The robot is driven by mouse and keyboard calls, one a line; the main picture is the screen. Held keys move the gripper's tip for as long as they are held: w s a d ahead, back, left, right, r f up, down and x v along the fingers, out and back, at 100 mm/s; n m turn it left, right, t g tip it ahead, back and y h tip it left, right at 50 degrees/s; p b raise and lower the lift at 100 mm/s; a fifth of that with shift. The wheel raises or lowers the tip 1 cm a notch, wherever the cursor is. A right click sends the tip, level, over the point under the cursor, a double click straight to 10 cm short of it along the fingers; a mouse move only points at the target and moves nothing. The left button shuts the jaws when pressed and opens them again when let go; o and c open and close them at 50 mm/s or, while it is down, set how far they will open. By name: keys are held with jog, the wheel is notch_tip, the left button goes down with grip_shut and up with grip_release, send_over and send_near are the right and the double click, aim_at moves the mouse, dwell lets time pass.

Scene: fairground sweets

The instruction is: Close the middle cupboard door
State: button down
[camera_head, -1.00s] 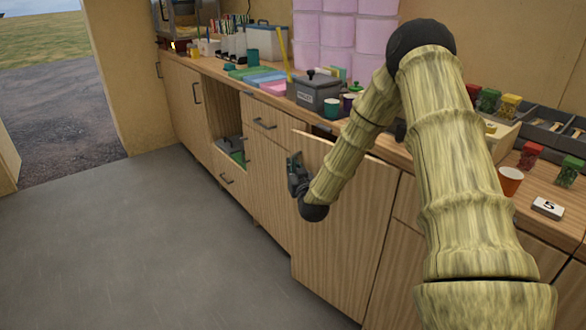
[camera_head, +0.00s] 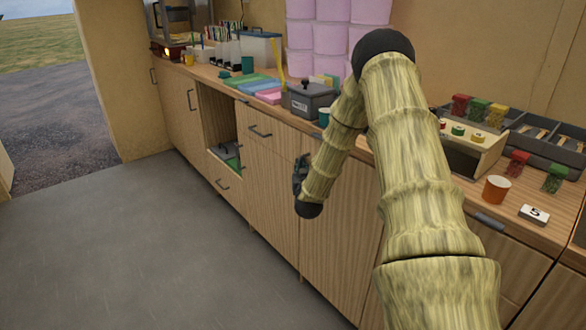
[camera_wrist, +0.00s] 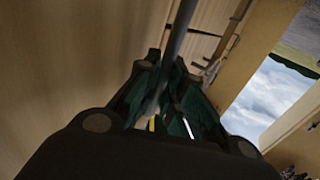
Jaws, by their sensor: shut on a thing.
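The middle cupboard door (camera_head: 340,235) is a tall light-wood panel in the head view, right of the drawers. It looks flush, or almost flush, with the cabinet front; my arm hides its upper part, so a small gap cannot be ruled out. My gripper (camera_head: 299,174) is at the door's upper left edge, shut on its dark bar handle. In the wrist view, the handle (camera_wrist: 181,35) runs down between the fingers of my gripper (camera_wrist: 168,92), and the wood surface fills the left side.
The counter (camera_head: 455,190) above holds a grey lidded box (camera_head: 308,100), an orange cup (camera_head: 496,189) and a number card (camera_head: 534,214). An open niche (camera_head: 218,118) lies further left. The grey floor (camera_head: 150,250) before the cupboards is clear.

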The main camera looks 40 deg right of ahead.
jog(key=c, duration=1.9)
grip_release()
jog(key=shift+d+r, duration=0.25)
jog(key=shift+d, duration=0.1)
jog(key=shift+o, duration=0.4)
jog(key=shift+d+f, duration=0.1)
jog(key=shift+d, duration=0.05)
jog(key=shift+f, duration=0.1)
jog(key=shift+s+a, duration=0.1)
jog(key=shift+a, duration=0.1)
jog(key=v, duration=1.1)
jog(key=shift+s+a, duration=0.3)
